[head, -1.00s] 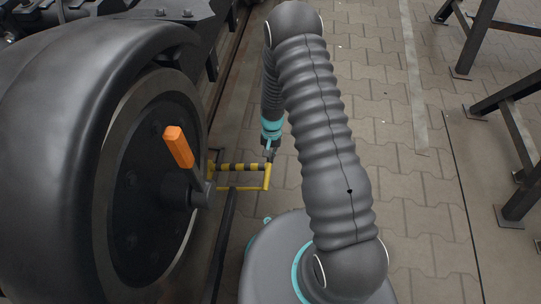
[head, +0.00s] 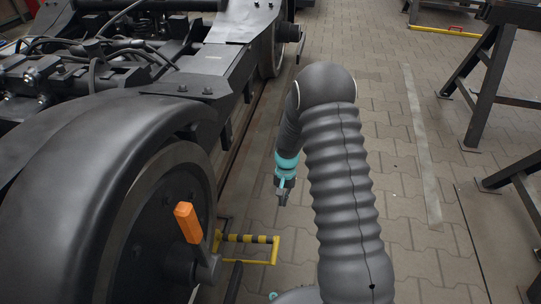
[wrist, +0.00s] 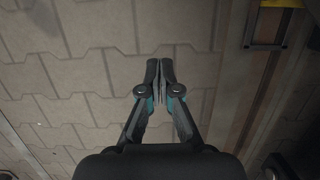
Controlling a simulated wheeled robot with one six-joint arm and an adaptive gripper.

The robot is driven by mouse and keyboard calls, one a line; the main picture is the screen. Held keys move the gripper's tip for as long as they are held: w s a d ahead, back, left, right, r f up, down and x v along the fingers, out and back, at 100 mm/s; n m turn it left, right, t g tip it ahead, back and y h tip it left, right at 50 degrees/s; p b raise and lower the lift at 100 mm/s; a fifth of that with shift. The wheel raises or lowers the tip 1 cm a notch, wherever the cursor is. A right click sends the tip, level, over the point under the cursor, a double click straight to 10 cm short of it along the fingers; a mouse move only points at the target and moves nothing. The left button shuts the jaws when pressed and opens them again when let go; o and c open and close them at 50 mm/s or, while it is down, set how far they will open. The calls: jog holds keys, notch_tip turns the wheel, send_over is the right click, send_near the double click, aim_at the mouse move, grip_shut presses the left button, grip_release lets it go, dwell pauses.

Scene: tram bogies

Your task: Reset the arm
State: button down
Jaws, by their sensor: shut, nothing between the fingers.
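My gripper (head: 283,198) hangs below the bent grey arm, to the right of the bogie wheel. In the wrist view, my gripper (wrist: 160,70) is shut with its fingertips together and nothing between them. It points down at the bare paving and touches nothing that I can see.
A large black bogie wheel (head: 130,240) with an orange handle (head: 187,222) stands at the left. Dark steel trestles (head: 480,85) stand at the right. The paved floor (head: 385,110) between is clear.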

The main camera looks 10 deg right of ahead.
jog(key=s+d+r+n+t+p, duration=0.1)
jog(key=s+r+t, duration=0.1)
jog(key=s+r, duration=0.7)
jog(key=s+d+r+n+t+p, duration=0.1)
jog(key=s+r+t, duration=0.2)
jog(key=s+r, duration=0.6)
jog(key=s+d+r+n+t, duration=0.1)
jog(key=s+r, duration=0.8)
jog(key=r, duration=1.5)
jog(key=shift+d+n+t+h+p, duration=0.35)
jog(key=shift+d+t, duration=0.2)
jog(key=shift+t, duration=0.35)
jog(key=shift+s, duration=0.1)
